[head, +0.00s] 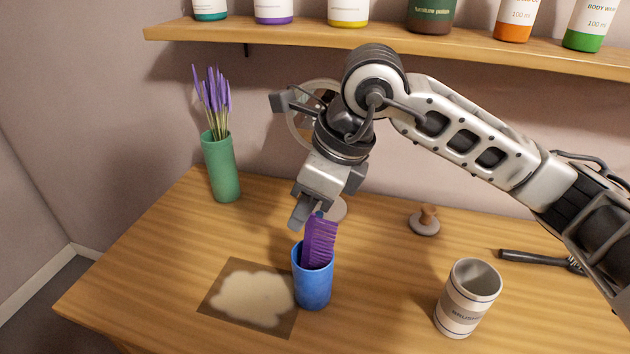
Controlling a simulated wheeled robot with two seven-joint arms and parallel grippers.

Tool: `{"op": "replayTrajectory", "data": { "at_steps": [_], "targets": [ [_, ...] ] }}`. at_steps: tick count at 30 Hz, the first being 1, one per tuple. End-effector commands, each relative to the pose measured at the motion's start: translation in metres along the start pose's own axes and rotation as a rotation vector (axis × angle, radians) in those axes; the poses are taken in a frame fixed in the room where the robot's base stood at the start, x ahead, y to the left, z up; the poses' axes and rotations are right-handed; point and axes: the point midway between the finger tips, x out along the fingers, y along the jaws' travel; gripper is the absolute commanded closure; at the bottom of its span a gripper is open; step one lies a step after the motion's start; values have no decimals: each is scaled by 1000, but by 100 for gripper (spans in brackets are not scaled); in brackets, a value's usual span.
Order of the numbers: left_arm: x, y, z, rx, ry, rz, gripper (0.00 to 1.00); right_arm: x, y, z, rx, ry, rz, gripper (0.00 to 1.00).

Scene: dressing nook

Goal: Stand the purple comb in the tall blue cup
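The purple comb (319,241) stands in the tall blue cup (312,287), nearly upright with a slight tilt. Its lower end is hidden inside the cup, and its upper part sticks out above the rim. My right gripper (305,214) points down just above the cup, with a grey finger at the comb's top end. I cannot tell whether the fingers grip the comb or only sit beside it. My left gripper is not in view.
A mat (222,312) with a pale patch lies left of the cup. A striped mug (466,299), a small knobbed stamp (425,221) and a dark-handled tool (535,259) are to the right. A green vase (221,167) stands at back left. A bottle shelf (290,37) hangs above.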

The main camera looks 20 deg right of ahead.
Motion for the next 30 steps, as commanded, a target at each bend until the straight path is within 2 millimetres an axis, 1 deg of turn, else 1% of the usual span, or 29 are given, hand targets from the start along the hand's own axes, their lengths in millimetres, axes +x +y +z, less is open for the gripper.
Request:
{"op": "replayTrajectory", "data": {
  "at_steps": [5,12,18,21,24,30],
  "targets": [
    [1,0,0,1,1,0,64,-24,-1,1,-1,-4,-6,70],
    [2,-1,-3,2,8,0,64,-83,-1,1,0,-5,-7,70],
    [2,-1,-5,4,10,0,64,-127,-1,1,0,-5,-5,70],
    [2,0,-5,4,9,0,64,-142,0,1,1,-3,-4,70],
    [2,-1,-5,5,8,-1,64,-152,0,0,1,-2,-3,70],
    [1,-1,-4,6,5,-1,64,-158,0,0,1,-1,-1,70]
  ]
}}
